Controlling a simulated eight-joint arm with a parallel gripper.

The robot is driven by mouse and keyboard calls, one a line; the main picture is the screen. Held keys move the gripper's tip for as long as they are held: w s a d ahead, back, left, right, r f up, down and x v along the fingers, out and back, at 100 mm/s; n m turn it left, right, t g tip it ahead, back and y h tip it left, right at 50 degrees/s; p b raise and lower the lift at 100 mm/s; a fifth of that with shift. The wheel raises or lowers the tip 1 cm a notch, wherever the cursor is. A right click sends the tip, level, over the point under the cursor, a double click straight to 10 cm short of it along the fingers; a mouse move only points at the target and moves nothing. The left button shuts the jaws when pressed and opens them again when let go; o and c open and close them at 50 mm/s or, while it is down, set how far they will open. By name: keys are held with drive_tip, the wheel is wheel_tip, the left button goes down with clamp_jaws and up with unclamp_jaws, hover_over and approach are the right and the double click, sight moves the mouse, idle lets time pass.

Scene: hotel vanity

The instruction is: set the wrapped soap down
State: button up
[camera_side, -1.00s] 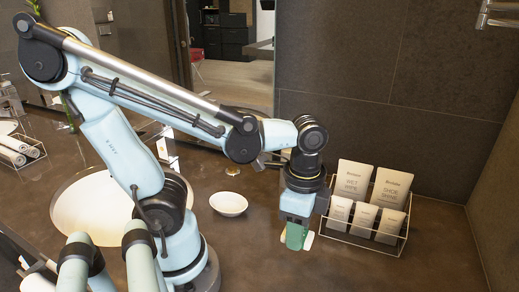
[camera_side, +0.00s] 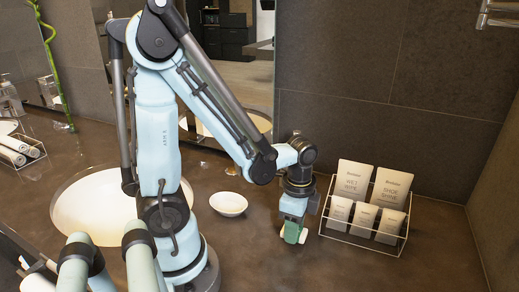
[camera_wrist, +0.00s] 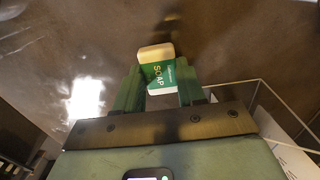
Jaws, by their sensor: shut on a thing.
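The wrapped soap (camera_wrist: 157,70) is a small block with a green band lettered SOAP and pale ends. In the wrist view it sits between the two green fingers of my gripper (camera_wrist: 160,88), which is shut on it. In the side view my gripper (camera_side: 293,234) points down at the counter, left of the wire rack, and the soap (camera_side: 303,236) shows as a pale edge beside the green fingers. I cannot tell whether the soap touches the counter.
A wire rack (camera_side: 362,240) with several packets stands just right of my gripper. A white dish (camera_side: 228,204) lies to the left, and a round basin (camera_side: 75,215) is further left. The brown counter (camera_side: 345,272) is clear in front of the rack.

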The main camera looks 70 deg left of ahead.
sight(303, 232)
drive_tip(key=shift+f, duration=0.6)
drive_tip(key=shift+f, duration=0.1)
drive_tip(key=o, duration=1)
drive_tip(key=shift+o, duration=0.2)
wheel_tip(303, 232, up, 14)
drive_tip(key=w+d+n+t, duration=0.2)
drive_tip(key=n+t, duration=0.5)
drive_tip(key=n, duration=0.2)
drive_tip(key=shift+w+f, duration=0.2)
drive_tip(key=shift+w, duration=0.2)
drive_tip(key=shift+d, duration=0.1)
